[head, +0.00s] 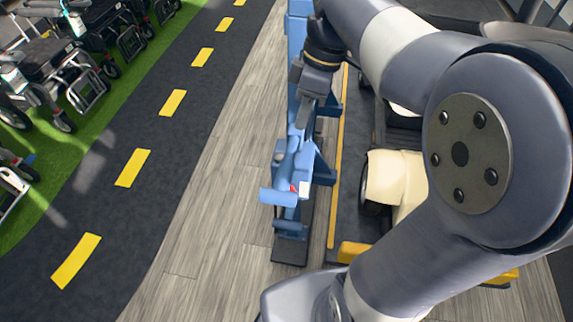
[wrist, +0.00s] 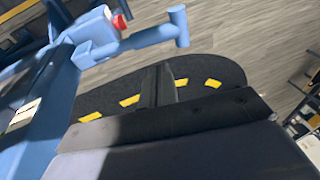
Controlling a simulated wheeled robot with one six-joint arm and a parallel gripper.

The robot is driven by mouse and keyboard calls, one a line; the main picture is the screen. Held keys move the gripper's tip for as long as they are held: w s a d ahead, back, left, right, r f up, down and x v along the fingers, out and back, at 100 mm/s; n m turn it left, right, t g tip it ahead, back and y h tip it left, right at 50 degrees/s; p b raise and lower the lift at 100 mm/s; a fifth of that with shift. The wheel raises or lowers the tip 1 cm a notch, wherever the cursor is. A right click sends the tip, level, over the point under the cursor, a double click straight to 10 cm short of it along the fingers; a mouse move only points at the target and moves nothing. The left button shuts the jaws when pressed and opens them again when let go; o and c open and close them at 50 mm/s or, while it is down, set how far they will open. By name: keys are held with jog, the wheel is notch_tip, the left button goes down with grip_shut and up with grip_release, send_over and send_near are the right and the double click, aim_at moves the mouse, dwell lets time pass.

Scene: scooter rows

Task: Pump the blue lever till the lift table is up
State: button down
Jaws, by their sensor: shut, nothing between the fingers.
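The blue lever (head: 278,197) ends in a crossbar and sticks out low on the near end of a blue upright frame (head: 298,70). In the wrist view the lever (wrist: 150,36) runs to a T-shaped end at the top, with a red-tipped part beside its root. My gripper (head: 302,118) points down over the blue frame, farther off than the lever's crossbar. In the wrist view my gripper (wrist: 160,85) is shut and empty, apart from the lever. The lift table (head: 345,200) is a dark deck with a yellow edge, right of the frame; my arm hides much of it.
A vehicle with a cream seat (head: 395,180) stands on the deck, partly hidden. Several dark wheeled chairs or scooters (head: 60,70) stand on green flooring at the left. The grey plank floor (head: 215,190) and dark lane with yellow dashes (head: 110,140) are clear.

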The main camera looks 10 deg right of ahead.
aim_at(283, 177)
jog(key=x, duration=1.4)
jog(key=shift+a+b, duration=0.1)
jog(key=shift+b, duration=0.25)
